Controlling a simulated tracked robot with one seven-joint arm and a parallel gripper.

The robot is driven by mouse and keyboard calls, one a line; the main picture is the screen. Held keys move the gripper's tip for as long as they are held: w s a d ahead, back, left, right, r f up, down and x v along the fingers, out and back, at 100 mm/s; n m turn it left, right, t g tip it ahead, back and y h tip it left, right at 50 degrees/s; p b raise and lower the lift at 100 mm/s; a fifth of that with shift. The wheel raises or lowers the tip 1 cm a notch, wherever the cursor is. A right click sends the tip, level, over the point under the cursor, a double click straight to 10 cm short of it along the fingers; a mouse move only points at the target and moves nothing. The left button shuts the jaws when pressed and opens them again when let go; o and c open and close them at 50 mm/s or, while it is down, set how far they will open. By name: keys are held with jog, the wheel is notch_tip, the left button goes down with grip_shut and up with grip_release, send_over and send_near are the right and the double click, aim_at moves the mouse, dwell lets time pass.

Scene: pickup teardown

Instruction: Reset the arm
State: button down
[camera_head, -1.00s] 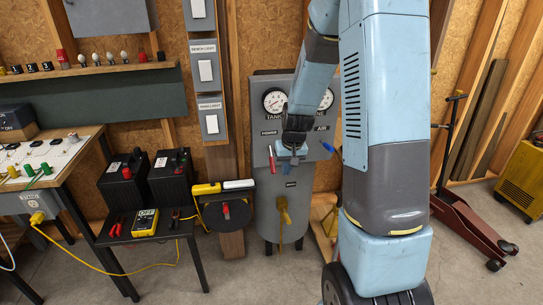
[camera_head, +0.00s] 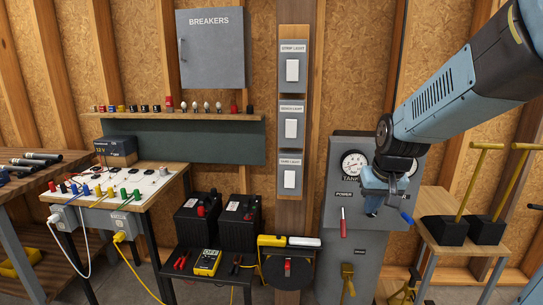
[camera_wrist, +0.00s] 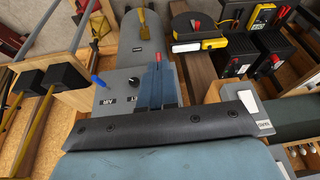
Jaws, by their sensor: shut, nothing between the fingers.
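My gripper (camera_head: 372,207) hangs in front of the grey tank panel (camera_head: 333,205) in the head view, between its red lever (camera_head: 342,222) and blue lever (camera_head: 407,217). Its fingers are shut with nothing between them. My blue arm reaches in from the upper right and covers part of the panel, including the right gauge. In the wrist view the closed fingers (camera_wrist: 158,85) point toward the panel (camera_wrist: 118,85). The red lever (camera_wrist: 161,60) shows just past the fingertips, and I cannot tell whether they touch. The blue lever (camera_wrist: 98,80) is to the left.
A wiring bench (camera_head: 150,203) is farther left. A wooden stand (camera_head: 440,236) with two yellow-handled black blocks is at right. The switch column (camera_head: 291,150) rises beside the panel.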

jog(key=s+r, duration=0.4)
jog(key=s, duration=0.3)
jog(key=s+a+r+t, duration=0.1)
jog(key=s+r, duration=0.3)
jog(key=s, duration=0.4)
jog(key=shift+s+r+t, duration=0.15)
jog(key=shift+s+t, duration=0.15)
jog(key=shift+s, duration=0.1)
